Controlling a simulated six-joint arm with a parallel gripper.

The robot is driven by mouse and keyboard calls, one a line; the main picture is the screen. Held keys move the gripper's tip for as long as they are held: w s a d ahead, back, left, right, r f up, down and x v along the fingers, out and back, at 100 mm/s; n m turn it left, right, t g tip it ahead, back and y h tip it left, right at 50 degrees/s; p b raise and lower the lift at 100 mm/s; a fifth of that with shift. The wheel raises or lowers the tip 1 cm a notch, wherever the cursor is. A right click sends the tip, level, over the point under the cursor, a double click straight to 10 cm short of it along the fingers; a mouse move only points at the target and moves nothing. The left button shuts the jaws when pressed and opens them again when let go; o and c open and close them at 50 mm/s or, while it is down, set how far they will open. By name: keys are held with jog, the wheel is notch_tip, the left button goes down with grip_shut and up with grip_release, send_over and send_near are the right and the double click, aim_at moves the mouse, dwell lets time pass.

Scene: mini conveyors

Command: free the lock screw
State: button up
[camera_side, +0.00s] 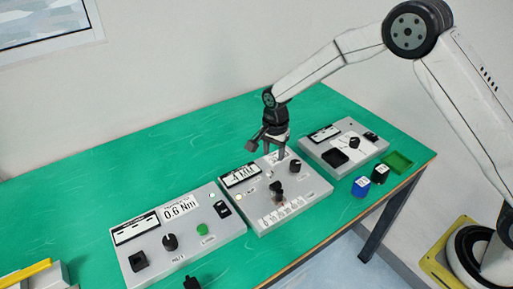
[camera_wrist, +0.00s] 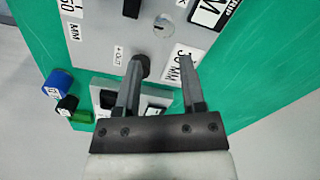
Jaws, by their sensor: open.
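The middle grey unit (camera_side: 314,190) stands on the green bench. A pale slotted disc (camera_wrist: 163,27) on its face looks like the lock screw; I cannot read a label for it. A black knob (camera_wrist: 140,66) marked "+ OUT" sits beside my left fingertip in the wrist view, and a black knob also shows in the side view (camera_side: 295,166). My gripper (camera_side: 266,150) is open and empty above the unit's back part. In the wrist view, the slotted disc lies ahead of the gap between my fingertips (camera_wrist: 163,63).
A grey unit (camera_side: 226,243) reading 0.6 Nm stands at the left, another (camera_side: 318,146) at the right. Blue (camera_side: 361,186) and black (camera_side: 380,173) blocks and a green tray (camera_side: 399,161) lie at the bench's right end. The back of the bench is clear.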

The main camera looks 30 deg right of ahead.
aim_at(271, 170)
jog(key=shift+w+a+f+m, duration=0.2)
jog(key=shift+w+f+m, duration=0.05)
jog(key=shift+f+m, duration=0.05)
jog(key=shift+f, duration=0.15)
jog(key=shift+f, duration=3.75)
grip_shut()
